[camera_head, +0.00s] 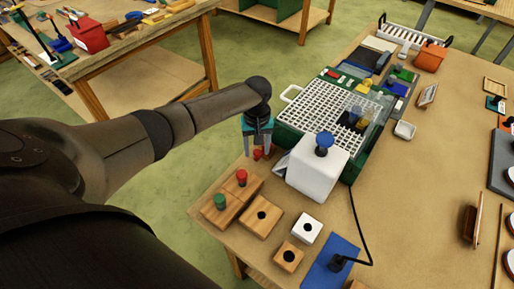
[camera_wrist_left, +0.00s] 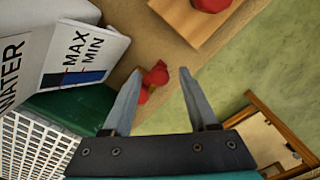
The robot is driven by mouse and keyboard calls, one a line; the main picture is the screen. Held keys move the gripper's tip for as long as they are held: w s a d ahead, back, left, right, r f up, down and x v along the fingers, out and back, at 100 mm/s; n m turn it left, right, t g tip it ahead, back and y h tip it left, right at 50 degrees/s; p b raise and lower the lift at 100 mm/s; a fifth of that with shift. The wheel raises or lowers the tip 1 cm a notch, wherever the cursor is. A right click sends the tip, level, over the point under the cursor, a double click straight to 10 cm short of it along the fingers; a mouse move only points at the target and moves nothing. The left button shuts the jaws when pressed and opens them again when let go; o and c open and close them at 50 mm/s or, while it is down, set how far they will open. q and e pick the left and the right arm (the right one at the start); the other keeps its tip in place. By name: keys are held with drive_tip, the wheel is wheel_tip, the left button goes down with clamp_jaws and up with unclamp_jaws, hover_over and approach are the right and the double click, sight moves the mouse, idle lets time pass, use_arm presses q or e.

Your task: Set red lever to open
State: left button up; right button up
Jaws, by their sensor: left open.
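The red lever (camera_head: 257,154) is a small red part low at the near left corner of the green-framed unit. It is partly hidden behind my left gripper (camera_head: 257,151) in the head view. In the left wrist view the red lever (camera_wrist_left: 154,76) lies just beyond and between the fingertips of my left gripper (camera_wrist_left: 159,71). The two grey fingers are apart with nothing clearly held between them. I cannot tell whether the fingers touch the lever, or which position the lever is in. My right gripper is not in view.
A white tank (camera_head: 318,167) with a blue knob (camera_head: 324,140) stands right of the gripper. A white grid (camera_head: 325,108) lies behind it. The table's right middle (camera_head: 420,190) is mostly clear.

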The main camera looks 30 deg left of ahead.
use_arm(q)
clamp_jaws()
idle(0.5)
